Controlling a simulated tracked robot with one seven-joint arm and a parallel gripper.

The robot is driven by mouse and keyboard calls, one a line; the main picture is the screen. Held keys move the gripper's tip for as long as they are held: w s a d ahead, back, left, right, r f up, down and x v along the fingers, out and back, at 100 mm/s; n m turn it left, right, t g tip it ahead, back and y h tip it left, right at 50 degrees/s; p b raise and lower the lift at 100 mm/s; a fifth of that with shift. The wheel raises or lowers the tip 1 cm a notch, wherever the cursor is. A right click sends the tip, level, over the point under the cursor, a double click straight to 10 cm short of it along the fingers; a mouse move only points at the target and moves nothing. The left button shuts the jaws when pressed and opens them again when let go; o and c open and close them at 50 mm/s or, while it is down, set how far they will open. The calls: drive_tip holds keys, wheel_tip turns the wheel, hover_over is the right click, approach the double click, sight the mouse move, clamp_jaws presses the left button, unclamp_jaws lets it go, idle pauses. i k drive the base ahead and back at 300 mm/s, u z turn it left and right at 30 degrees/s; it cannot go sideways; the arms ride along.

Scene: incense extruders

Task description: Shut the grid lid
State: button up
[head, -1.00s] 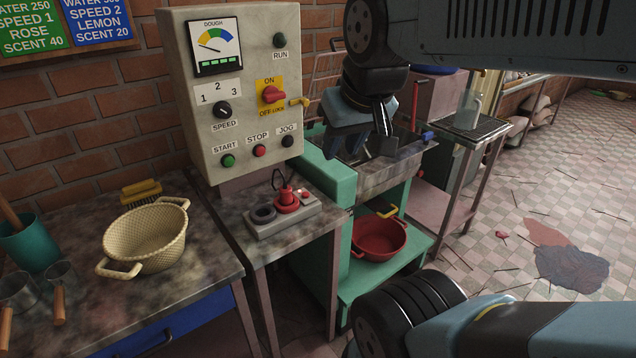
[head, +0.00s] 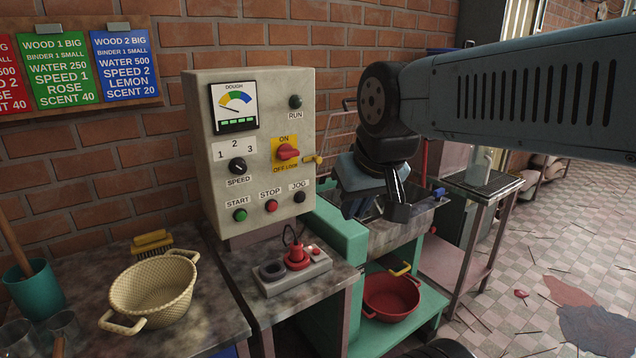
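The teal machine (head: 345,240) has a steel trough (head: 398,238) on top, beside the control box. My gripper (head: 376,212) hangs over the trough with its fingers apart, and I see nothing between them. It covers much of the trough opening. Thin bars (head: 330,122) stand up behind the trough, left of my arm; I cannot tell whether they are the raised grid lid. No lid is clearly visible lying across the trough. A blue knob (head: 438,192) sits at the trough's right end. Whether my fingers touch anything is unclear.
A red pot (head: 391,298) is on the shelf below. A small metal stand (head: 485,190) is at the right. A woven basket (head: 150,290) stands on the left counter.

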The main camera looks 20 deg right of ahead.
sight(322, 180)
drive_tip(key=k, duration=0.6)
drive_tip(key=z, duration=0.5)
drive_tip(key=i, duration=1.45)
drive_tip(key=z, duration=0.2)
